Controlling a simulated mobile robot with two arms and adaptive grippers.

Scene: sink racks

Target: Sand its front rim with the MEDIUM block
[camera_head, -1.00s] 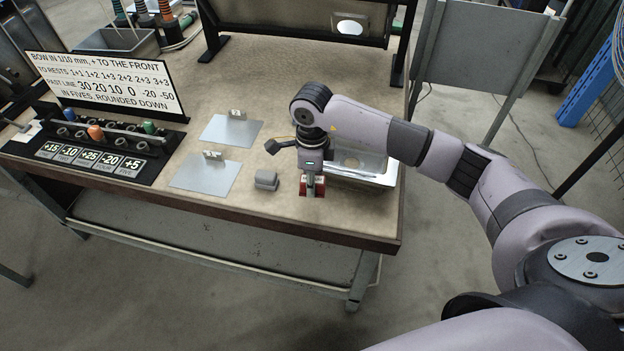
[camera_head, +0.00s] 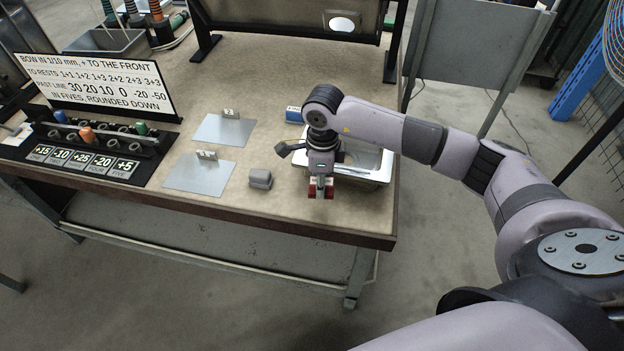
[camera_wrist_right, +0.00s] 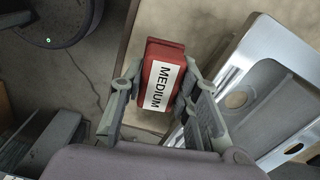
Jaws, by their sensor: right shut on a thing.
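My right gripper (camera_head: 321,188) is shut on the red MEDIUM block (camera_wrist_right: 162,83). In the right wrist view the block's white label reads MEDIUM, and the two fingers stand on either side of it. The block also shows low under the gripper in the head view (camera_head: 329,193). The metal sink (camera_head: 372,178) lies on the bench beside and partly behind the gripper. Its rim and drain holes show in the right wrist view (camera_wrist_right: 262,85). The block appears apart from the rim there. My left gripper is in neither view.
A grey block (camera_head: 260,179) lies left of the gripper near the bench front. A blue block (camera_head: 293,114) is behind it. Two metal plates (camera_head: 222,131) (camera_head: 199,175) lie further left, by the rack of coloured pieces (camera_head: 95,137) and a text sign (camera_head: 95,84).

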